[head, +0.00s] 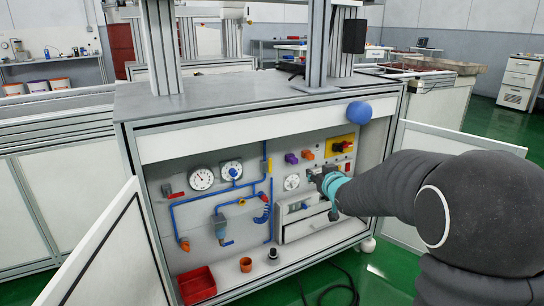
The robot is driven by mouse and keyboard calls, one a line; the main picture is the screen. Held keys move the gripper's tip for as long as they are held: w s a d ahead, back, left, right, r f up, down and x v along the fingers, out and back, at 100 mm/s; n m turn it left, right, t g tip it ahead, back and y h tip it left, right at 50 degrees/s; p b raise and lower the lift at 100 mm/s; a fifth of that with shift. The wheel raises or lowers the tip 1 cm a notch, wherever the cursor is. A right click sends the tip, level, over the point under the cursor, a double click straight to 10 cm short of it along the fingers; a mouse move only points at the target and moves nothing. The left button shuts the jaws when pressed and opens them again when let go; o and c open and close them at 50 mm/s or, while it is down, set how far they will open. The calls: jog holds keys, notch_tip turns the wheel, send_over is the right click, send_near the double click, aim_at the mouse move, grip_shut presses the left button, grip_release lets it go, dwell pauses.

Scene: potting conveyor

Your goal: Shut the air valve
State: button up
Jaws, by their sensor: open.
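Blue air pipes (190,200) run across the panel inside the open cabinet (140,150). A yellow handle (266,164) stands upright on the pipe to the right, beside a second gauge (231,168) with a blue knob. I cannot tell for sure which handle is the air valve. My gripper (315,176) is open at the right half of the panel, right of a white dial (291,183). It is well apart from the red lever and yellow handle. Its fingertips are small and partly hidden.
A red-and-yellow switch box (341,146), purple and orange knobs (291,158) and a drawer unit (305,222) are near my gripper. Open doors (115,255) flank the cabinet. A red bin (197,284) and an orange cup (245,264) stand on its floor. A cable (340,283) lies in front.

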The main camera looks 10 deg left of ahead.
aim_at(271, 161)
jog(key=w+a+f+n+y+p, duration=0.1)
jog(key=w+a+y, duration=0.1)
jog(key=w+a, duration=0.3)
jog(key=w+a+f+n+y+p, duration=0.1)
jog(key=w+a+f+y, duration=0.1)
jog(key=w+a, duration=0.4)
jog(key=w+a+f+y+p, duration=0.1)
jog(key=w+a+f, duration=0.1)
jog(key=w+a, duration=0.3)
jog(key=shift+w+a+n+y, duration=0.2)
jog(key=shift+w+n+y, duration=0.2)
jog(key=shift+w, duration=0.4)
jog(key=shift+f, duration=0.1)
grip_shut()
